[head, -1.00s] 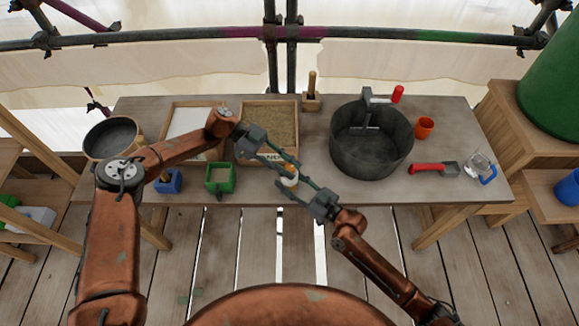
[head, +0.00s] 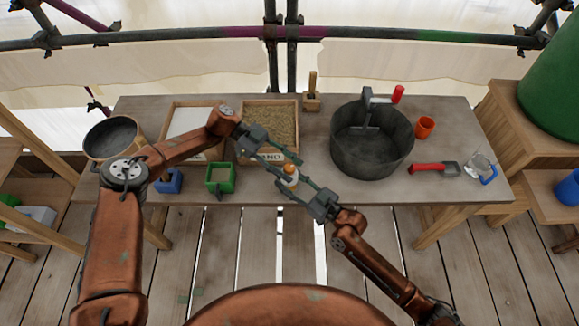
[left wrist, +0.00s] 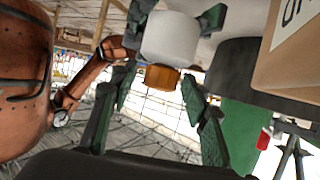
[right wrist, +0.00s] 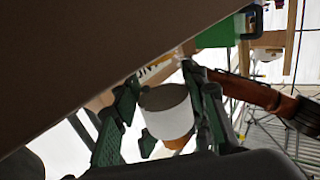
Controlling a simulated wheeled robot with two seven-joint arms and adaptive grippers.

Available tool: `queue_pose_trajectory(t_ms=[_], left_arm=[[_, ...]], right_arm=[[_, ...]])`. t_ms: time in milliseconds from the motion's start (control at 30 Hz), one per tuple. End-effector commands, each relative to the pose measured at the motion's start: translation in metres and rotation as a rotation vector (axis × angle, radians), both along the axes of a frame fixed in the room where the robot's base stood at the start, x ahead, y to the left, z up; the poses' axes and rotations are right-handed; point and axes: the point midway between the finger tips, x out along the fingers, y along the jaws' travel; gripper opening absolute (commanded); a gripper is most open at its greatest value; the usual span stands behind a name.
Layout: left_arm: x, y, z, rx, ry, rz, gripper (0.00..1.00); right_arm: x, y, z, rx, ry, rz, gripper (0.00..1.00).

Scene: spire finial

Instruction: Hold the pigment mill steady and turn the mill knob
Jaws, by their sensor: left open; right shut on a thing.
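The pigment mill (head: 290,172), small with a white part and an amber part, is held in the air in front of the table's front edge. My right gripper (head: 303,184) is shut on it from the lower right. My left gripper (head: 279,162) reaches in from the upper left, its fingers open on either side of the mill. The left wrist view shows the white part (left wrist: 170,38) and amber part (left wrist: 163,78) between spread fingers. The right wrist view shows the white part (right wrist: 168,110) between fingers. I cannot tell which part is the knob.
A red scoop (head: 430,168) lies at right. Open floor shows below the grippers.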

Motion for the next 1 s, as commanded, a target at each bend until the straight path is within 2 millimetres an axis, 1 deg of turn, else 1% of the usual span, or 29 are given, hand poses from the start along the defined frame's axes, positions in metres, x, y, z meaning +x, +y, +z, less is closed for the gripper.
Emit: queue_pose_trajectory(t_ms=[167, 267, 367, 600, 700, 833, 1000], left_arm=[[0.001, 0.002, 0.002, -0.001, 0.0, 0.0, 0.42], [0.006, 0.009, 0.005, -0.001, -0.002, 0.002, 0.42], [0.014, 0.023, 0.011, 0.0, -0.001, 0.003, 0.42], [0.037, 0.065, 0.031, 0.0, -0.001, 0.003, 0.42], [0.044, 0.079, 0.037, 0.001, 0.0, 0.002, 0.42], [0.05, 0.09, 0.042, 0.001, -0.001, 0.002, 0.42], [0.053, 0.096, 0.045, 0.0, 0.0, -0.001, 0.42]], right_arm=[[0.0, -0.001, 0.0, 0.0, 0.0, -0.001, 0.12], [0.0, -0.001, 0.0, 0.0, 0.0, -0.001, 0.12], [0.0, -0.001, 0.0, -0.001, 0.001, -0.002, 0.12], [0.0, -0.001, 0.0, -0.001, 0.001, -0.002, 0.12], [0.0, -0.001, 0.0, -0.001, 0.001, -0.001, 0.12], [0.0, -0.001, 0.0, -0.001, 0.001, -0.001, 0.12], [0.0, -0.001, -0.001, -0.001, 0.001, -0.001, 0.12]])
